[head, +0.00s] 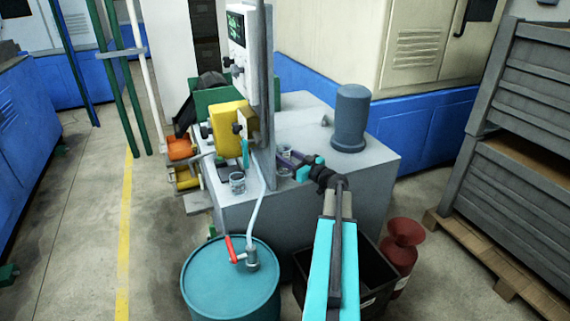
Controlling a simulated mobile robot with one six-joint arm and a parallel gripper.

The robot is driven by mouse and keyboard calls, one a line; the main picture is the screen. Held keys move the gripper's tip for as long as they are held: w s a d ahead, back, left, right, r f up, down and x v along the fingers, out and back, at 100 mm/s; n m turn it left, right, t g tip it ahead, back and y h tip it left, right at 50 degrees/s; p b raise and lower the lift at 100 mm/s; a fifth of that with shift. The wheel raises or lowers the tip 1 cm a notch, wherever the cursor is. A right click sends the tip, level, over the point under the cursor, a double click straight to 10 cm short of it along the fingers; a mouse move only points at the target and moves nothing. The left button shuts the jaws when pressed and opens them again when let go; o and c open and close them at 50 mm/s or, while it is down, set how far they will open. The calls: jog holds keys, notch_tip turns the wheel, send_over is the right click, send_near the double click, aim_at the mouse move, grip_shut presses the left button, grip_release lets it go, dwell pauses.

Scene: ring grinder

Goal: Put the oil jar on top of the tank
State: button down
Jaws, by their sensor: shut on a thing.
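My gripper (291,159) reaches over the grey box-shaped tank (345,195) from the right, its dark purple fingers pointing left toward the grey post. The fingers are shut on a small, clear-grey jar (284,168), which I take for the oil jar. The post partly hides it, and I cannot tell whether its base touches the tank top. A second small glass jar (237,181) stands upright on the tank top, left of the post.
A dark blue cylinder (350,118) stands on the tank, right of my gripper. The grey post and control panel (238,55) rise to its left. A teal drum (230,287), a black bin (373,287) and a red funnel-topped can (403,250) stand in front.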

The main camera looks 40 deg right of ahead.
jog(key=shift+f, duration=1.7)
jog(key=shift+f, duration=0.2)
jog(key=c, duration=1.3)
grip_release()
jog(key=shift+r, duration=0.25)
jog(key=s+b, duration=0.1)
jog(key=s, duration=1.1)
jog(key=shift+f, duration=0.2)
